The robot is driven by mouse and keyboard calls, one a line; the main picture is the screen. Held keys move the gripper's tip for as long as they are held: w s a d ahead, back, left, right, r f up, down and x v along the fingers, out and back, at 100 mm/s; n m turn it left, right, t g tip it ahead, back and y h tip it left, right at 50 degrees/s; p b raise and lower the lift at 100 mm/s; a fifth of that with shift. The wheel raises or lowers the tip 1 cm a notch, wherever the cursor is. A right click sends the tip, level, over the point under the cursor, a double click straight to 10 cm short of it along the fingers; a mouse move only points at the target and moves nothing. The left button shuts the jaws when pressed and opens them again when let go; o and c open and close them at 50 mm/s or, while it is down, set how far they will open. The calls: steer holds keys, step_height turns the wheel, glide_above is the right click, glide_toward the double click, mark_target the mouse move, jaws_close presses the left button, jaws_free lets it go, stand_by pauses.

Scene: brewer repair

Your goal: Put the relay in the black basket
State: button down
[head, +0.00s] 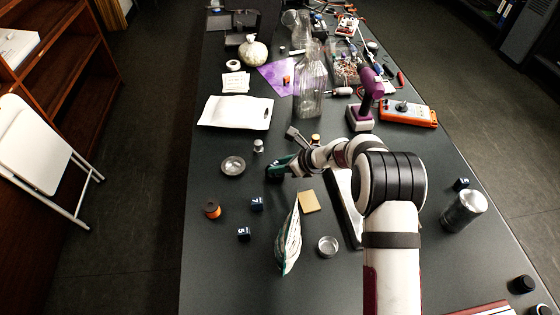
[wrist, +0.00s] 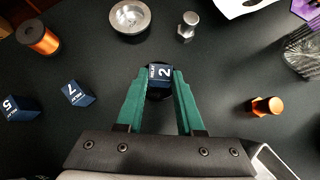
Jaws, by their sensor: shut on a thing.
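My gripper (head: 279,169) is over the middle of the dark table. In the wrist view its green fingers (wrist: 160,78) are shut on a small dark-blue block, the relay (wrist: 159,75), with a white 2 and small lettering on its face. A dark round patch lies just below the block between the fingers; I cannot tell if it is shadow or an object. In the head view the block is mostly hidden by the gripper. A black box-like thing (head: 268,14) stands at the table's far end; I cannot tell if it is the basket.
Dark-blue blocks marked 7 (head: 257,204) and 5 (head: 244,234) lie nearer on the left, beside an orange spool (head: 212,209). A metal dish (head: 233,166) and small metal part (head: 258,146) are near the gripper.

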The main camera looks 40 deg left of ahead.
steer(key=shift+c, duration=2.3)
jaws_free()
steer(key=shift+r, duration=0.1)
step_height(320, 180, up, 7)
